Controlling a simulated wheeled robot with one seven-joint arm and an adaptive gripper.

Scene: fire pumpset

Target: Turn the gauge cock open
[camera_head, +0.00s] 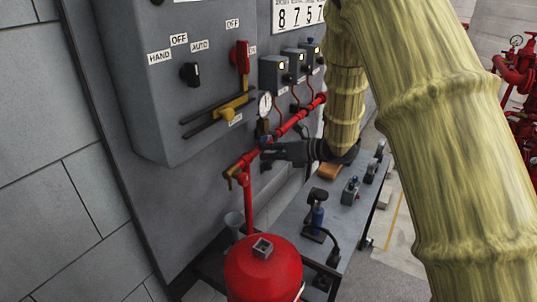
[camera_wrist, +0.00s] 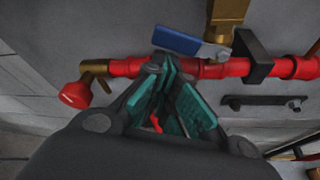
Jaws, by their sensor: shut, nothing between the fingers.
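The gauge cock shows in the wrist view as a brass body (camera_wrist: 226,28) rising from the red pipe (camera_wrist: 130,68), with a blue lever (camera_wrist: 178,40). The lever reaches left from the body, slightly tilted and roughly along the pipe. In the head view the round white gauge (camera_head: 265,104) is above the pipe, near the panel. My gripper (camera_head: 268,150) is at the pipe below the gauge. In the wrist view its teal-padded fingers (camera_wrist: 164,68) are shut and empty, with the tips just below the lever. I cannot tell whether they touch the lever or pipe.
A grey control box (camera_head: 170,80) with switches hangs on the panel. A brass tap with a red cap (camera_wrist: 76,94) is at the pipe's left end. A red tank (camera_head: 262,275) and a bench (camera_head: 345,215) with tools stand below. A black clamp (camera_wrist: 252,56) holds the pipe.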

